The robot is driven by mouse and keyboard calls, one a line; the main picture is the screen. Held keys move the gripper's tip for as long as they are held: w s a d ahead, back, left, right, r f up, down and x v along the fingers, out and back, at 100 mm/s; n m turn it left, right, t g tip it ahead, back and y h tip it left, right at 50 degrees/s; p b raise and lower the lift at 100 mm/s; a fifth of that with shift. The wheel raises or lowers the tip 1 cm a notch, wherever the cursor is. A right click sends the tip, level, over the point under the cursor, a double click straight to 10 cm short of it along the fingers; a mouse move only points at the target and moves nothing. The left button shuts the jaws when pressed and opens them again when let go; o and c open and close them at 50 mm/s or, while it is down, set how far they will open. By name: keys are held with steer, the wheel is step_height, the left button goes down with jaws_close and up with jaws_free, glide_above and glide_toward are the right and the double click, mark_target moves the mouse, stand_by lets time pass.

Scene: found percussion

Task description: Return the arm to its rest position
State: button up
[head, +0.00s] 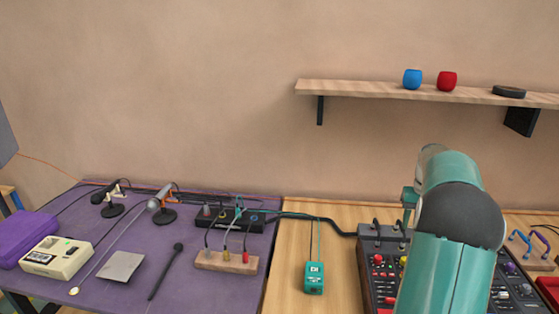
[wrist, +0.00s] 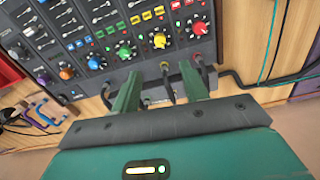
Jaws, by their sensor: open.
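My gripper shows in the wrist view (wrist: 160,95) with its two green fingers apart and nothing between them. Its fingers lie over the edge of a black mixer panel (wrist: 110,45) with coloured knobs and plugged cables. In the head view my teal arm stands at the right in front of the mixer (head: 376,260) and hides much of it. Only a small part of my gripper (head: 409,200) shows there, left of the arm, above the mixer's back edge.
A teal box (head: 314,278) on a cable lies on the wooden table left of the mixer. The purple table (head: 205,290) holds microphones, a beige recorder (head: 58,258) and a wooden block with plugs (head: 227,262). A wall shelf (head: 380,91) bears blue (head: 412,79) and red (head: 447,81) cups.

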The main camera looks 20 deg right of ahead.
steer(key=a+r+n+t, duration=0.1)
steer(key=a+r, duration=0.3)
steer(key=a, duration=0.5)
steer(key=w+a+r+n+h, duration=0.1)
steer(key=a+r, duration=0.3)
steer(key=a, duration=0.5)
steer(key=a+r+n+t, duration=0.1)
steer(key=a+r, duration=0.2)
steer(key=a, duration=0.6)
steer(key=s+a+f+n+t, duration=0.1)
steer(key=s+a+n, duration=0.1)
steer(key=s+a, duration=0.5)
steer(key=s+a+f+n+t+y, duration=0.1)
steer(key=s+a+n+t, duration=0.1)
steer(key=s+a, duration=0.6)
steer(key=a, duration=0.6)
steer(key=shift+s+a+f+t, duration=0.15)
steer(key=shift+a+f+t, duration=0.15)
steer(key=shift+a+f, duration=0.05)
steer(key=shift+d, duration=0.15)
